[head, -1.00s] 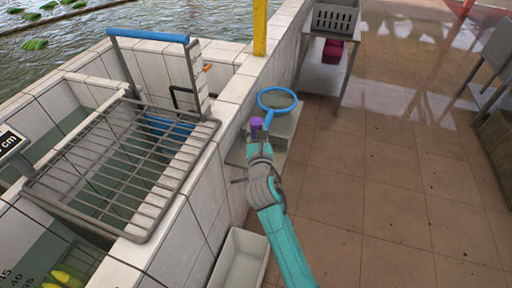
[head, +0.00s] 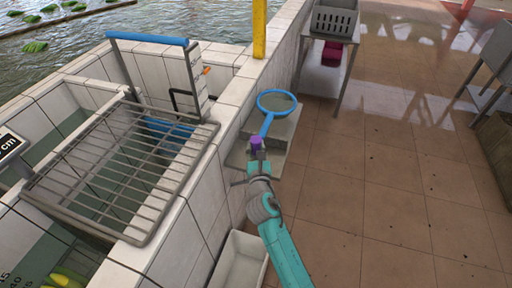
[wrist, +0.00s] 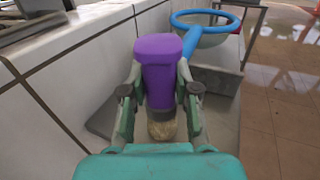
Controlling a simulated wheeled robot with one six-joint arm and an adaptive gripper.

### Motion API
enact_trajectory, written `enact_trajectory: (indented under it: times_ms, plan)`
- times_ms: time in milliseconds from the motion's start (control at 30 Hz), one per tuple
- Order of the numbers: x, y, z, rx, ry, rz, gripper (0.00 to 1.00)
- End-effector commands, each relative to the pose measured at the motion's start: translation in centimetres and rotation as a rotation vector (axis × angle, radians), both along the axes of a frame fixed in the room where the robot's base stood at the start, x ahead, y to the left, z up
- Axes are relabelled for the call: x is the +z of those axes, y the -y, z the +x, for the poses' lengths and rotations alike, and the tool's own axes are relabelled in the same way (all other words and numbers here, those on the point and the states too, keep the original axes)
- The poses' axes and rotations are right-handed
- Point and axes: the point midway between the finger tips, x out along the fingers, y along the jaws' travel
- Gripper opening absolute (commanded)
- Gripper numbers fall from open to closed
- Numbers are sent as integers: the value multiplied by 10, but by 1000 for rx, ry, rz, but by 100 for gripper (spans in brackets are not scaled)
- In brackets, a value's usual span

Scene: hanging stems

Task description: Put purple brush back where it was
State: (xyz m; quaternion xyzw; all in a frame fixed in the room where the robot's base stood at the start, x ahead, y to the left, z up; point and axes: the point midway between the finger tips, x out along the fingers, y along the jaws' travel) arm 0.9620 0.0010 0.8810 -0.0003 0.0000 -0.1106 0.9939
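The purple brush (wrist: 159,62) is upright between the two fingers of my gripper (wrist: 160,95) in the wrist view, with its purple handle up and pale bristles pointing down. The fingers are closed around its handle. In the head view the purple brush (head: 256,143) shows at the tip of my gripper (head: 257,155), beside the white tiled wall and above a grey step. Whether the bristles touch the step below cannot be told.
A blue-rimmed net (head: 277,103) lies on the grey step (head: 285,130) just beyond the brush. A wire rack (head: 120,165) sits over the tiled basin at left. A white trough (head: 240,262) stands below. The tiled floor at right is open.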

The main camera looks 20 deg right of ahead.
Motion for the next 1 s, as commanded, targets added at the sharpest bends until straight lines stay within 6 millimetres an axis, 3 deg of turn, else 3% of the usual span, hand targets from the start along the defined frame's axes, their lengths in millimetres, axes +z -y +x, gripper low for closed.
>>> enact_trajectory:
  times_ms: [33, 100, 467, 667, 1000]
  plan:
    - [0, 0, 0, 0, 0, 0, 42]
    - [0, 0, 0, 0, 0, 0, 54]
    - [4, 0, 0, 0, 1, 2, 54]
    - [2, -6, -25, 1, -3, 1, 54]
    - [2, -21, -89, 2, -2, 0, 54]
